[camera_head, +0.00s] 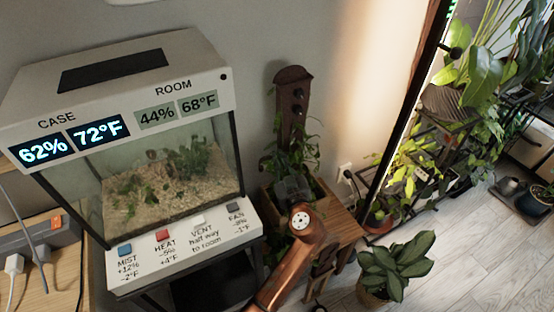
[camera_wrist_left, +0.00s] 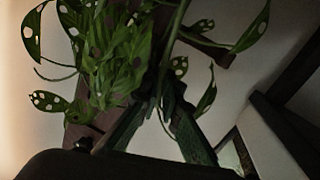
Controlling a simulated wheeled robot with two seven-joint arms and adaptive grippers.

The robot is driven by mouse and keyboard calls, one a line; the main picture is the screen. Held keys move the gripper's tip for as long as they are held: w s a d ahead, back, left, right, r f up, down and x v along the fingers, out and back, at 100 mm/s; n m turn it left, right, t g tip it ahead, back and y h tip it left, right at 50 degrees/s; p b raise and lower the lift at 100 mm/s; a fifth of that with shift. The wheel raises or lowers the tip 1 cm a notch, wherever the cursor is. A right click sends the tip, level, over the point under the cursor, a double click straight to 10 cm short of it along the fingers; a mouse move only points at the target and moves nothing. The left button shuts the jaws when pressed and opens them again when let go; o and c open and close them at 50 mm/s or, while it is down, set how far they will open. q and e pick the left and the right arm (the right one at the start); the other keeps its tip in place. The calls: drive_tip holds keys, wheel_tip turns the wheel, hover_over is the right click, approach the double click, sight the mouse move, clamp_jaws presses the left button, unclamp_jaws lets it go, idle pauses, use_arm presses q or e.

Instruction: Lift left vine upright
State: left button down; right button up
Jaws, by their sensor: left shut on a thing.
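The potted vine (camera_head: 300,155) stands on a small wooden stand, its leafy green stems in front of a dark wooden back post (camera_head: 291,95) with dark knobs. My left gripper (camera_head: 288,182), at the end of a copper arm, is low in front of the plant. In the left wrist view its two fingers (camera_wrist_left: 163,98) meet on a green stem of the left vine (camera_wrist_left: 176,35). Leaves with holes (camera_wrist_left: 120,65) crowd left of the fingers. The exact grip spot is partly hidden by the fingers and dark. My right gripper does not show.
A terrarium case (camera_head: 170,170) with displays and buttons stands close on the left. The wooden stand (camera_head: 340,225) is under the plant. A leafy floor plant (camera_head: 395,262) and a black rack with plants are on the right. Bare floor (camera_head: 470,260) shows there.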

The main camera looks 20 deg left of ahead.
use_arm(q)
drive_tip(key=shift+w+d+m, duration=0.4)
drive_tip(key=shift+w+d, duration=0.15)
drive_tip(key=shift+w, duration=0.15)
drive_tip(key=c, duration=2.1)
unclamp_jaws()
drive_tip(key=shift+r, duration=0.1)
drive_tip(key=shift+s, duration=0.1)
drive_tip(key=v, duration=1.2)
drive_tip(key=shift+r, duration=0.15)
